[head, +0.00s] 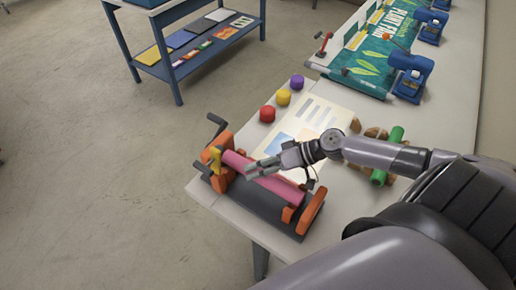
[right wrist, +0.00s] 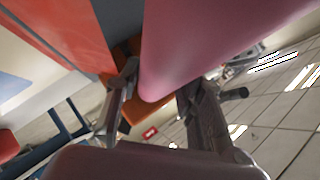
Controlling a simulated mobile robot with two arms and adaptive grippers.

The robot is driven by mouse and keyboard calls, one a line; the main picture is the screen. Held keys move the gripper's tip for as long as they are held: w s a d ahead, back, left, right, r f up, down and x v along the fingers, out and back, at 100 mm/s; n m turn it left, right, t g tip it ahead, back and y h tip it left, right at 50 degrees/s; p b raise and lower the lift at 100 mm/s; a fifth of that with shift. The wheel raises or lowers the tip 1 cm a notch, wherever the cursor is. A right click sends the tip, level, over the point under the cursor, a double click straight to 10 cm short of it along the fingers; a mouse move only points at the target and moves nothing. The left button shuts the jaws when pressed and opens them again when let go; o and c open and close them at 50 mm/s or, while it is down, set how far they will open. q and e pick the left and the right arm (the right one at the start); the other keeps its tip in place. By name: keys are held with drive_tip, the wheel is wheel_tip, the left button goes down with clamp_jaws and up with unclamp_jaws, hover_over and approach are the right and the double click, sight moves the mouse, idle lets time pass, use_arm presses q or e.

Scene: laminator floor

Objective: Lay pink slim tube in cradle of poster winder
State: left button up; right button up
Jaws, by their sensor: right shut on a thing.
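The pink slim tube (head: 278,184) lies lengthwise over the poster winder (head: 250,203), between its orange end brackets. The winder has a dark base and a black crank at its far left end. My right gripper (head: 252,170) is shut on the pink tube near its middle. In the right wrist view the pink tube (right wrist: 200,42) passes between the two fingers (right wrist: 160,92), with an orange bracket behind. I cannot tell whether the tube fully rests in the cradle. My left gripper is not in view.
A green tube (head: 388,157) lies on a brown holder at right. A printed sheet (head: 305,122) and red (head: 267,114), yellow (head: 283,97) and purple (head: 297,82) round pieces are behind the winder. A blue cart (head: 180,45) stands on open floor.

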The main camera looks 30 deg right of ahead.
drive_tip(key=shift+f, duration=0.45)
drive_tip(key=o, duration=1.3)
drive_tip(key=shift+c, duration=0.2)
drive_tip(key=shift+s, duration=0.1)
